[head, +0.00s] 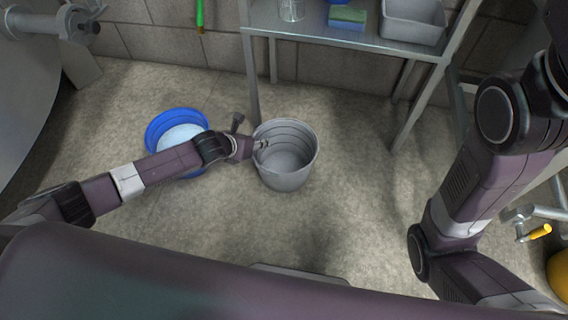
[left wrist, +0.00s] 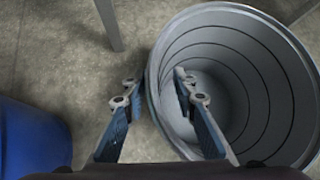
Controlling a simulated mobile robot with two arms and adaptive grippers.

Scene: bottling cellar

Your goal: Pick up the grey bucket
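The grey bucket (head: 287,181) stands upright and empty on the floor, in front of the metal table. In the left wrist view the bucket (left wrist: 250,75) fills the right side, and its ribbed inside shows. My left gripper (head: 258,147) is at the bucket's left rim. In the left wrist view the gripper (left wrist: 157,92) has its fingers apart, one inside the bucket and one outside, with the rim between them. A gap shows between the outer finger and the wall. My right arm is at the right; its gripper is out of view.
A blue basin (head: 160,122) with something pale in it stands left of the bucket, partly behind my left arm. The metal table (head: 345,40) behind holds a grey tub (head: 412,22), a sponge (head: 347,17) and a glass (head: 292,10). Floor right of the bucket is clear.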

